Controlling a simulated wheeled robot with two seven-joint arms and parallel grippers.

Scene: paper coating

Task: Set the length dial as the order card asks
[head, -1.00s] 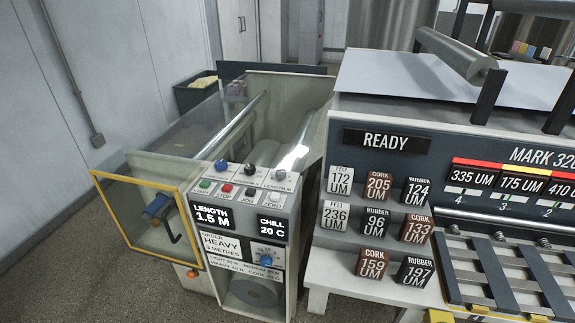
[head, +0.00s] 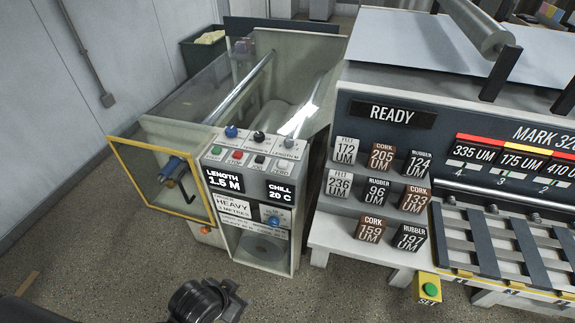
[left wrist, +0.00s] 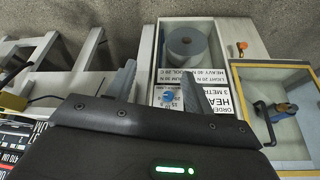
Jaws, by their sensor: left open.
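The length dial (head: 289,143) is the grey knob at the right end of the top row on the console. The console display (head: 223,180) reads LENGTH 1.5 M and CHILL 20 C. The order card (head: 232,207) on the console front reads HEAVY; in the left wrist view the order card (left wrist: 219,104) shows upside down and appears to read 3 METRES. My left gripper (head: 225,297) is low in front of the console, apart from it. In the left wrist view its spread fingers (left wrist: 160,88) are open and empty. My right gripper is out of view.
Blue (head: 231,131) and black (head: 259,137) knobs sit beside the dial, above several buttons. A blue knob (head: 273,221) is on the console front. A yellow-framed guard (head: 163,180) stands at left. Labelled blocks (head: 380,157) stand on steps at right.

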